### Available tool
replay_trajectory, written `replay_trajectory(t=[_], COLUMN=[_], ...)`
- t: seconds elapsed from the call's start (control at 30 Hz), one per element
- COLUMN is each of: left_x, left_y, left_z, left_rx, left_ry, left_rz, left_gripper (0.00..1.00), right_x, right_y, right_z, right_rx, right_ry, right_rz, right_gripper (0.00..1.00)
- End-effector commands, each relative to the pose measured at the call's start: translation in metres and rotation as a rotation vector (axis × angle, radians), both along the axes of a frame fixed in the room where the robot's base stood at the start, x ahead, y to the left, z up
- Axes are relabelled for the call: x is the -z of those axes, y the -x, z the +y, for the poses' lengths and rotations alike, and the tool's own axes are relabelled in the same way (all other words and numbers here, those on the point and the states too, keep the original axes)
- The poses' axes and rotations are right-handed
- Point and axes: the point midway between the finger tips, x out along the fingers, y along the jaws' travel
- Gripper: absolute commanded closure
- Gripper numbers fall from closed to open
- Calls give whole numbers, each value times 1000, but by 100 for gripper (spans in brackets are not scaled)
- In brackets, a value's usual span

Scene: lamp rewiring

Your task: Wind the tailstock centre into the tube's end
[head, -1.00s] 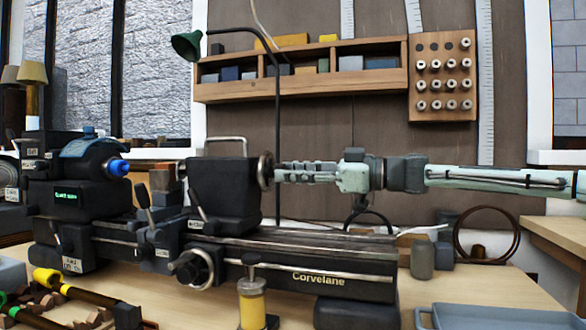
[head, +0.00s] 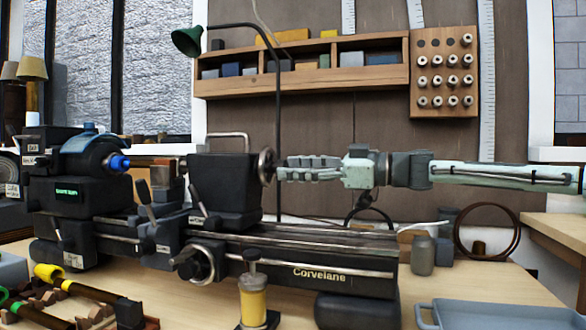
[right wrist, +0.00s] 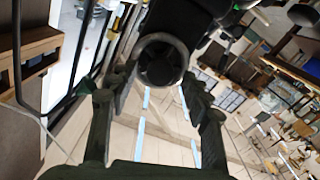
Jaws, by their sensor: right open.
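The lathe's dark tailstock (head: 224,190) stands mid-bed, its centre facing left toward the blue-nosed headstock (head: 92,158). A thin brownish bar, perhaps the tube (head: 148,162), shows between them; its end and the centre's tip are too small to tell apart. The tailstock handwheel (head: 266,166) is on the tailstock's right side. My right gripper (head: 284,169) points left at the handwheel, fingertips close to its rim. In the right wrist view the round handwheel (right wrist: 160,60) shows ahead between my open fingers; I cannot tell whether they touch it. My left gripper is out of view.
A thin lamp post (head: 278,120) with a green shade rises behind the tailstock. A yellow-bodied bottle (head: 253,300) and a grey canister (head: 422,256) stand near the bed. A blue tray (head: 490,314) lies front right. A carriage handwheel (head: 203,265) sticks out in front.

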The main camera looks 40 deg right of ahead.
Motion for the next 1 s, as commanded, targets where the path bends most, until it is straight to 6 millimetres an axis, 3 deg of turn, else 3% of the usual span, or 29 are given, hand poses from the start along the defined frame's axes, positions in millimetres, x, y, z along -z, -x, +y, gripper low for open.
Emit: replay_trajectory(t=[0.5, 0.7, 1.0], left_x=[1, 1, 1], left_y=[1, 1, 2], left_z=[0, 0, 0], left_rx=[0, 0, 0], left_ry=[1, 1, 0], left_rz=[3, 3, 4], left_gripper=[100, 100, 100], right_x=[-1, 0, 0], right_y=[87, 99, 100], right_z=[-46, -51, -52], right_rx=[4, 0, -1], right_ry=[0, -1, -2], right_rz=[-2, -2, -1], right_gripper=[51, 51, 51])
